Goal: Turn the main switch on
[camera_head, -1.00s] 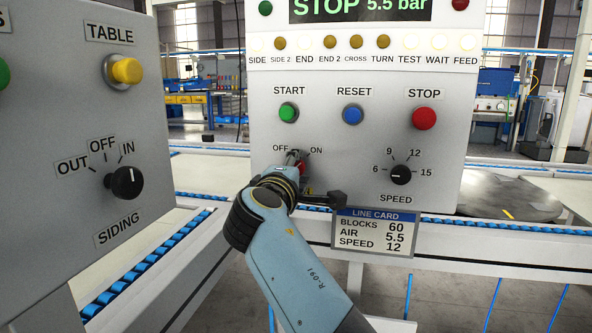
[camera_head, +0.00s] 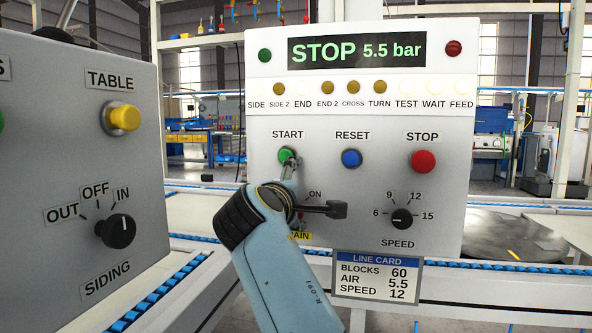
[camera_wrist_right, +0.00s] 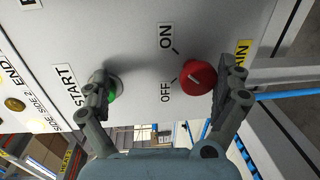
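The main switch is a red knob on the grey-white panel. In the right wrist view the knob (camera_wrist_right: 200,79) shows beside the OFF and ON labels, with a pale mark on its face; I cannot tell surely which label it points to. In the head view the knob (camera_head: 302,216) is mostly hidden behind my right gripper (camera_head: 314,184). In the wrist view that gripper (camera_wrist_right: 170,82) is open and empty. One finger is in front of the green START button (camera_head: 287,155), contact unclear; the other is beside the red knob. My left gripper is not seen.
The panel also has a blue RESET button (camera_head: 351,158), a red STOP button (camera_head: 423,161) and a black SPEED knob (camera_head: 401,218). The display (camera_head: 357,51) reads STOP 5.5 bar. A second box (camera_head: 70,160) with the SIDING knob (camera_head: 117,230) stands at left.

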